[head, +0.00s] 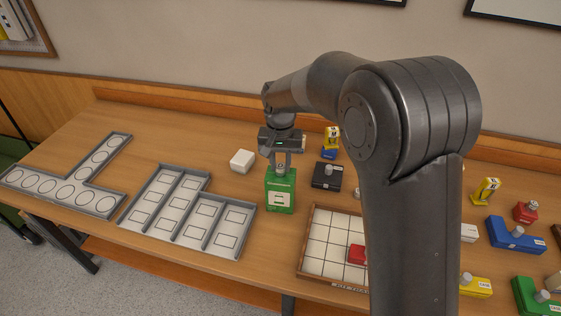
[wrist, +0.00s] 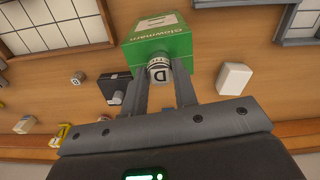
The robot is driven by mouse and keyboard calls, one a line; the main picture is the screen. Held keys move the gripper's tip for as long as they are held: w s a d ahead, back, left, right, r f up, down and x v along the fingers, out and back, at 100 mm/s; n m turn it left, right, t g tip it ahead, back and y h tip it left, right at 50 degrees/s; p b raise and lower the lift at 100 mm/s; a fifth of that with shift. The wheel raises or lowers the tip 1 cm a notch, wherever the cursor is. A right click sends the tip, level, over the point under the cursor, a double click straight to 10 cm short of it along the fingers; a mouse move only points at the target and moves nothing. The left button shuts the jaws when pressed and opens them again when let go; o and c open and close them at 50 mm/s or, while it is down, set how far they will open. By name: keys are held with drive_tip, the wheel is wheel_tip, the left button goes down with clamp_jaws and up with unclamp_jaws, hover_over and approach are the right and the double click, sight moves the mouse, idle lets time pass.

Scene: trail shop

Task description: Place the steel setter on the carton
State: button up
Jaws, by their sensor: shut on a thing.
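The carton (head: 280,196), a green box with a white label, stands upright on the table directly below my gripper. In the wrist view the green carton (wrist: 158,48) is right beyond the setter's end. I cannot tell whether the setter touches the carton's top. In the head view the fingers mostly hide the setter.
A white block (head: 242,161) stands left of the carton, and a black block with a knob (head: 327,176) stands to its right. Grey trays (head: 238,249) lie at left. A gridded board (head: 316,250) lies front right. My arm hides part of the table's right side.

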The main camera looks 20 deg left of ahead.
sight(280, 165)
drive_tip(key=o, duration=1)
drive_tip(key=shift+f, duration=0.1)
drive_tip(key=shift+o, duration=0.2)
wheel_tip(280, 165, up, 12)
drive_tip(key=s+d+r+t, duration=0.1)
drive_tip(key=s+d+r, duration=0.15)
drive_tip(key=d, duration=0.25)
drive_tip(key=s+d+r, duration=0.1)
drive_tip(key=d+r, duration=0.2)
drive_tip(key=d, duration=0.2)
drive_tip(key=s+d+f+m+t, duration=0.1)
drive_tip(key=s+d+f+t, duration=0.2)
drive_tip(key=s+d, duration=1.7)
drive_tip(key=shift+s+d+m+t, duration=0.25)
drive_tip(key=shift+d+m+t, duration=0.2)
drive_tip(key=shift+t, duration=0.35)
